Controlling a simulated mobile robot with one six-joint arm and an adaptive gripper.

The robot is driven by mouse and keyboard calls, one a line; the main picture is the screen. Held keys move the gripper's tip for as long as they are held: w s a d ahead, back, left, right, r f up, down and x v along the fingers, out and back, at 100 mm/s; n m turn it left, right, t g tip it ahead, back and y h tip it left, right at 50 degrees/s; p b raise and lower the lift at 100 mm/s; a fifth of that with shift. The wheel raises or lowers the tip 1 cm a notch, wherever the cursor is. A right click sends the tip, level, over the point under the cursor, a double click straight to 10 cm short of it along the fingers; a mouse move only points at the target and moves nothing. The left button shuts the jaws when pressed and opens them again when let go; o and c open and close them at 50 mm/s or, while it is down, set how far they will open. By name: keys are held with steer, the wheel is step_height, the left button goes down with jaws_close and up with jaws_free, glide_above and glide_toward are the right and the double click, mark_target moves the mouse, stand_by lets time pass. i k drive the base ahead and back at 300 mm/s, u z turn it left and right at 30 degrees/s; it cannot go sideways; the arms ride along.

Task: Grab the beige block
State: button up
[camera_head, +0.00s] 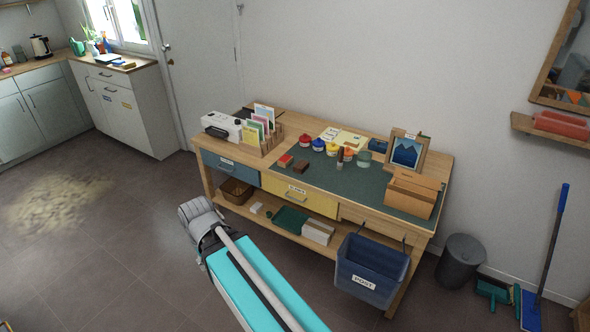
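No block that is plainly the beige one stands out at this size. A small pale, off-white block-like thing (256,207) lies on the desk's lower shelf, left of a flat green item; its exact colour and shape are too small to tell. On the desk top, a red block (286,160) and a dark brown block (301,167) lie near the front edge of the green mat. My arm reaches in from the bottom centre, its grey joint left of the desk front. My gripper is not in view.
The wooden desk (325,206) holds jars, a card rack, a picture frame (406,151) and a wooden box (412,193). A blue bin (371,268) hangs at its front right.

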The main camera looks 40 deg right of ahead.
mark_target(285, 160)
steer(key=k, duration=0.5)
steer(key=z, duration=1.6)
steer(key=i, duration=1.15)
